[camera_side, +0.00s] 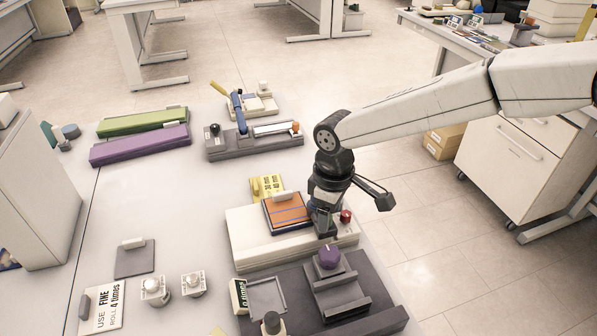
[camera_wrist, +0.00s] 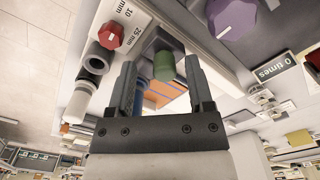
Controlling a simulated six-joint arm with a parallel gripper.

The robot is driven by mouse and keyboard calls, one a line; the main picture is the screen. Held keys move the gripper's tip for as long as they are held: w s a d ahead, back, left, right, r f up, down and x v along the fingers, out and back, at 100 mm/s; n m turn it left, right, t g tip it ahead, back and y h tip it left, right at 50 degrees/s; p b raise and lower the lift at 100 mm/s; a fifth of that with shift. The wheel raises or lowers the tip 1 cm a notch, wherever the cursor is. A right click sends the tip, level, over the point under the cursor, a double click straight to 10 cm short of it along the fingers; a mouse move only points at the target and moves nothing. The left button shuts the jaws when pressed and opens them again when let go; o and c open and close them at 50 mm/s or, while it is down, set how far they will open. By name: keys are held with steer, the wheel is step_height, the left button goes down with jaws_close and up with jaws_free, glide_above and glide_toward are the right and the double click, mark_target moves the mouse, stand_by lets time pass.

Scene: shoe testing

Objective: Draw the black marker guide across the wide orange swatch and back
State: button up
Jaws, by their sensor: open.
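The wide orange swatch (camera_side: 287,213) has dark lines and lies on a cream platform (camera_side: 250,243) in the side view. Part of its orange surface also shows between my fingers in the wrist view (camera_wrist: 160,88). My gripper (camera_side: 324,230) points down at the right end of the swatch. In the wrist view my gripper (camera_wrist: 159,72) is open, its fingers on either side of a grey block with a green cylinder (camera_wrist: 164,66). I cannot tell whether the fingers touch it. I cannot clearly make out the black marker guide; my gripper may hide it.
A red knob (camera_side: 346,216) stands on the platform just right of my gripper. A dark fixture with a purple knob (camera_side: 328,257) is close in front, beside a "0 times" display (camera_side: 240,296). A yellow block (camera_side: 267,185) lies behind the swatch.

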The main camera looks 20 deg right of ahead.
steer(key=shift+r, duration=3.95)
steer(key=shift+a+f, duration=0.1)
steer(key=shift+a, duration=0.2)
steer(key=shift+f, duration=3.9)
jaws_close()
